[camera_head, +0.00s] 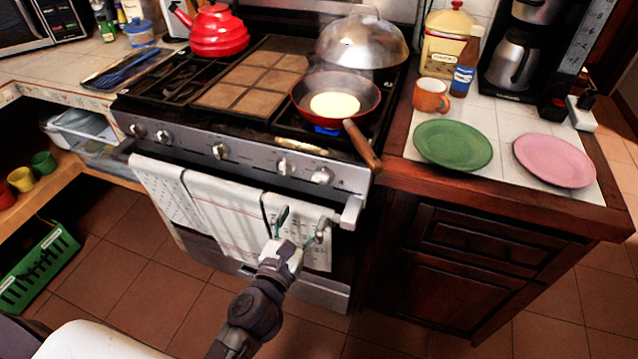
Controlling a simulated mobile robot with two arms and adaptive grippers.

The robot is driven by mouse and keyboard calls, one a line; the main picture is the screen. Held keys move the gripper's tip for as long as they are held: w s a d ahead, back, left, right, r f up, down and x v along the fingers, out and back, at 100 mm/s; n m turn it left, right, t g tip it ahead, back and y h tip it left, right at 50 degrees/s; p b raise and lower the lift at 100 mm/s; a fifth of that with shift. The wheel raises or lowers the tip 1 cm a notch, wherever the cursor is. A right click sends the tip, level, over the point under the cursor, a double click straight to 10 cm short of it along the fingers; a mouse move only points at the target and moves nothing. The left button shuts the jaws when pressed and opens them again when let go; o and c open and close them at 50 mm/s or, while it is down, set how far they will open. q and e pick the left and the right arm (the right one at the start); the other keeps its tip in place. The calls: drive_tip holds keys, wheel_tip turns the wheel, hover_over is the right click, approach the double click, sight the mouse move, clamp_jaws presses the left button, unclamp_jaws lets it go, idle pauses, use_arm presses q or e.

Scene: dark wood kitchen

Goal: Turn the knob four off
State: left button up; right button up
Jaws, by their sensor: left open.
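The stove's front panel (190,143) carries a row of several silver knobs. The fourth from the left (285,167) and the rightmost knob (322,176) are at the panel's right end. No knob number can be read. A blue burner flame (326,131) shows under the red frying pan (311,89), which holds a pale yellow round food. My left gripper (303,220) is open and empty, below these two knobs, in front of the towels on the oven door. It appears apart from the knobs. My right gripper is not in view.
The oven handle (350,212) and hanging towels (222,208) lie below the knobs. The pan's wooden handle (362,145) juts over the stove's front right corner. A silver dome (362,45) and red kettle (218,32) stand behind. Green (453,145) and pink plates (554,160) lie right.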

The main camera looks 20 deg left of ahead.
sight(321, 183)
use_arm(q)
drive_tip(key=w, duration=1)
drive_tip(key=shift+w+d, duration=0.25)
drive_tip(key=shift+d, duration=0.05)
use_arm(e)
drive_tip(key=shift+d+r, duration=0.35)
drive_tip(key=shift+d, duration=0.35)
use_arm(q)
drive_tip(key=c, duration=1.1)
drive_tip(key=shift+p, duration=0.3)
drive_tip(key=shift+c, duration=0.2)
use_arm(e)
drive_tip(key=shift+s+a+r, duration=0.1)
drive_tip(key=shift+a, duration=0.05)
